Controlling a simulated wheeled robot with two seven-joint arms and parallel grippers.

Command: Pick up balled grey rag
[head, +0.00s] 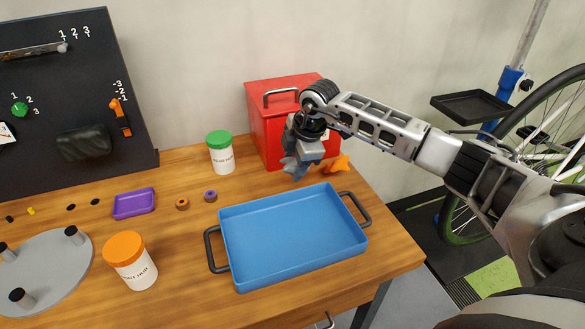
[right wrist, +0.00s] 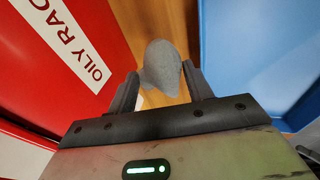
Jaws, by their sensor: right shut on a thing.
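The balled grey rag (right wrist: 163,62) shows in the right wrist view between the two fingers of my right gripper (right wrist: 162,88). My right gripper is shut on it. In the head view my right gripper (head: 297,165) points down at the table between the red box and the blue tray, and largely hides the rag there. I cannot tell whether the rag touches the table. My left gripper is not in view.
A red box (head: 267,135) with "OILY RAG" lettering and a blue tray (head: 245,283) flank the gripper closely. An orange crumpled thing (head: 338,163) lies just right of it. White jars with green (head: 222,158) and orange (head: 140,272) lids and a purple dish (head: 134,203) stand left.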

